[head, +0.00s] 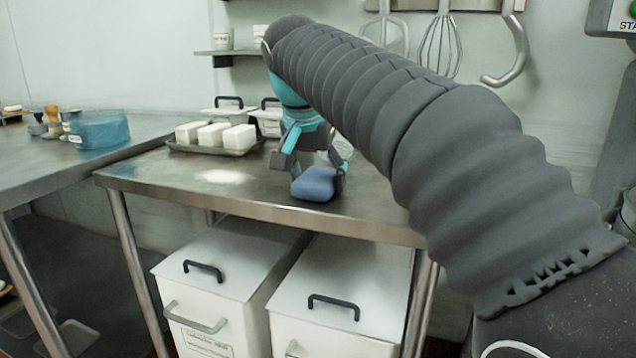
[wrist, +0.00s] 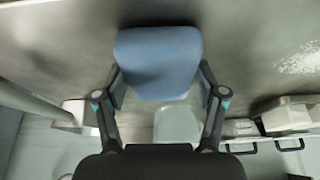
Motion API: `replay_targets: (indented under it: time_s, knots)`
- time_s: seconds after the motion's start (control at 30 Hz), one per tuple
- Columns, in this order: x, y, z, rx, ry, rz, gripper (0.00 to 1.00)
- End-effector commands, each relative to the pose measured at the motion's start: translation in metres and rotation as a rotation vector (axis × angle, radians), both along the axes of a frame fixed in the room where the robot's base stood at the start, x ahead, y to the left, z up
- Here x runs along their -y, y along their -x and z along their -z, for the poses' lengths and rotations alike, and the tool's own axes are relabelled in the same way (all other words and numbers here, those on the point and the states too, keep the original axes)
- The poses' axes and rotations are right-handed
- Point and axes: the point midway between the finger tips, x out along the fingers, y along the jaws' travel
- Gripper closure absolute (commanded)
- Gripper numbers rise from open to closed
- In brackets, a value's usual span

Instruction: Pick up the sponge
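The blue sponge (head: 314,184) is near the front of the steel table, below the wrist of my arm. In the wrist view the sponge (wrist: 158,62) fills the space between the two fingers. My gripper (head: 312,172) points down with one finger on each side of the sponge. In the wrist view my gripper (wrist: 161,85) has its fingertips against the sponge's two sides, partly closed around it. I cannot tell whether the underside of the sponge touches the table.
The steel table (head: 140,172) has free room at its left front. A dark tray (head: 205,151) with white blocks stands behind. A blue container (head: 98,130) is on the left counter. White bins (head: 225,275) stand under the table. Whisks (head: 440,45) hang on the wall.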

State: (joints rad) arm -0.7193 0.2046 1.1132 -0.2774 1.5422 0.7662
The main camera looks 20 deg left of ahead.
Motion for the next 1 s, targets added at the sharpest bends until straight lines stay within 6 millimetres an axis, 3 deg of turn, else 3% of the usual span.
replay_targets:
  time_s: [0.47, 0.73, 1.0]
  knots:
    - [0.000, 0.000, -0.004, -0.001, 0.001, 0.000, 0.64]
    - [-0.001, -0.001, -0.051, 0.002, -0.002, -0.001, 0.64]
    - [0.056, -0.027, -0.084, 0.000, 0.000, 0.005, 0.64]
